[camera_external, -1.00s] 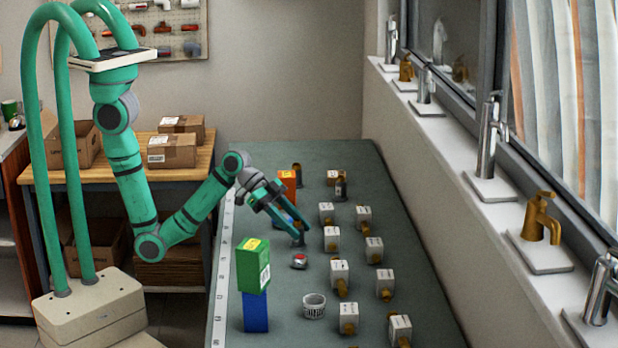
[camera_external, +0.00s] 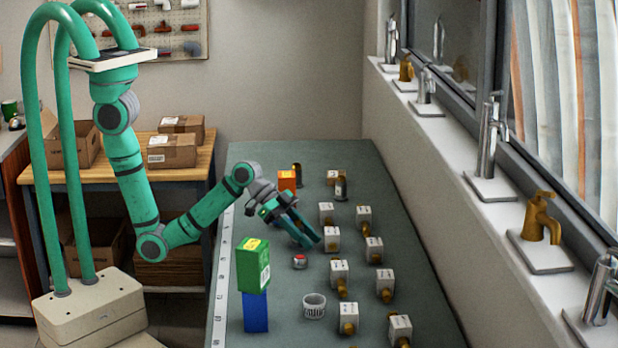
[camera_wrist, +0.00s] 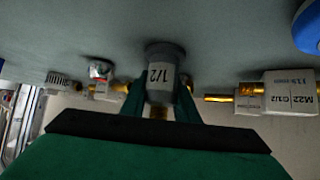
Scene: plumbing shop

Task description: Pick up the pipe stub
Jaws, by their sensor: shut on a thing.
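The pipe stub (camera_wrist: 163,78) is a short grey cylinder with a white label reading 1/2. In the wrist view it sits between the two teal fingers of my gripper (camera_wrist: 160,105), which is shut on it. Its far end is close to the grey bench top; I cannot tell whether it touches. In the external view my gripper (camera_external: 311,243) reaches down low over the middle of the bench, and its fingers hide the stub.
Several white-labelled boxes with brass fittings (camera_external: 331,239) stand right of my gripper on the bench (camera_external: 270,290). A small red-topped piece (camera_external: 300,261) lies just in front. A green box (camera_external: 253,265) above a blue one, a white ring (camera_external: 314,306) and an orange box (camera_external: 287,180) stand nearby.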

